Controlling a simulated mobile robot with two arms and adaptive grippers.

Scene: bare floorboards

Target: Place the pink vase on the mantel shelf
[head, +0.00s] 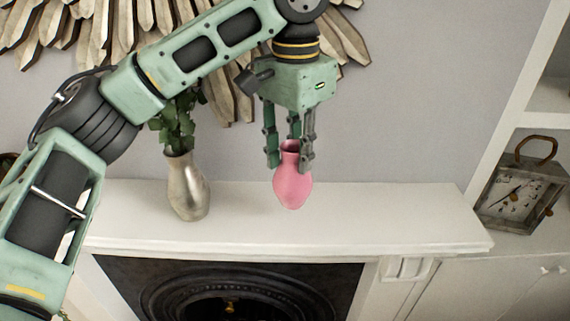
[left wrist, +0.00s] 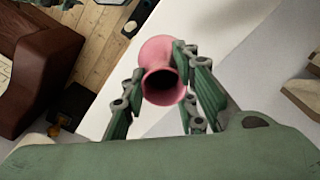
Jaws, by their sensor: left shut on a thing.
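The pink vase (head: 292,187) is upright in the head view, in front of the wall and over the white mantel shelf (head: 390,215). My left gripper (head: 290,155) points down from above and is shut on the vase's neck. In the left wrist view the vase (left wrist: 158,58) shows its dark open mouth between the fingers of my left gripper (left wrist: 162,88). I cannot tell whether the vase's base touches the shelf or hangs just above it. My right gripper is in neither view.
A silver vase with green leaves (head: 186,188) stands on the mantel left of the pink vase. A lantern-like clock (head: 517,190) stands at the right. The fireplace (head: 230,290) is below. The mantel right of the pink vase is clear. A brown sofa (left wrist: 40,75) shows in the wrist view.

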